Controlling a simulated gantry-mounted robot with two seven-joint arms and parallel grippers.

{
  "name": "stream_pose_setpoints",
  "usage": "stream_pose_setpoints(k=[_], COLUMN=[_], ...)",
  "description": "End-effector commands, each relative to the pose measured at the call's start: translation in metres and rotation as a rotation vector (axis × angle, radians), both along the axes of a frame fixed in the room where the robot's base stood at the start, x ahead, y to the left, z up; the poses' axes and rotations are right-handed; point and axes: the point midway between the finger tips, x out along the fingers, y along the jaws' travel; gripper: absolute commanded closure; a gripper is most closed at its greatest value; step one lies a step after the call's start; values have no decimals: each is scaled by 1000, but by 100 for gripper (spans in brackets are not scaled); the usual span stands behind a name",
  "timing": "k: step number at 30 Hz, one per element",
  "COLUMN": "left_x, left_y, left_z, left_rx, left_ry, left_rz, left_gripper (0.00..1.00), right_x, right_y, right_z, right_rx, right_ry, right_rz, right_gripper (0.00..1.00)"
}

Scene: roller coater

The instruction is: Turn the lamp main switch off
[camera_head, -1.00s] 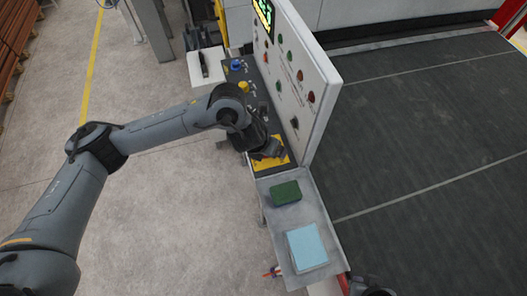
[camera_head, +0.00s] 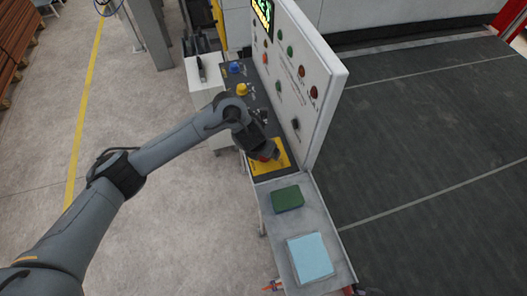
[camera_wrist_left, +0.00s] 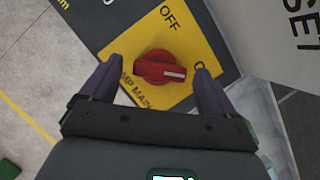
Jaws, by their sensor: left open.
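The lamp main switch is a red rotary knob (camera_wrist_left: 160,68) on a yellow plate (camera_wrist_left: 195,48). In the left wrist view its white mark points right, toward a partly hidden label starting with "O"; "OFF" is printed above. My left gripper (camera_wrist_left: 157,80) is open, with one finger on each side of the knob; I cannot tell whether they touch it. In the head view my left gripper (camera_head: 270,153) is over the yellow plate (camera_head: 281,163) at the near end of the control panel and mostly hides the knob. My right gripper is not in view.
An upright white panel (camera_head: 317,95) with buttons and lamps stands right beside the gripper. Blue (camera_head: 236,68) and yellow (camera_head: 242,89) knobs lie farther along the console. A tray (camera_head: 273,222) in front holds a green sponge (camera_head: 287,198) and a light blue cloth (camera_head: 311,257).

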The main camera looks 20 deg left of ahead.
Motion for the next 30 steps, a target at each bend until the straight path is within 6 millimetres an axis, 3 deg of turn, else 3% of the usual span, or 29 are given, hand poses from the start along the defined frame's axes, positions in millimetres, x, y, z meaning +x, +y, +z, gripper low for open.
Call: stream_pose_setpoints(k=[12,23,30], left_x=[3,3,3], left_y=[0,0,0], left_z=[-6,-6,-5], left_rx=[1,1,1], left_ry=[0,0,0], left_rz=[0,0,17], left_gripper=[11,64,67], right_x=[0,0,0], right_y=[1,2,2], right_z=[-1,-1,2], right_rx=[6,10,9], right_ry=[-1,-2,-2], right_rz=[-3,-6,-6], right_gripper=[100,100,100])
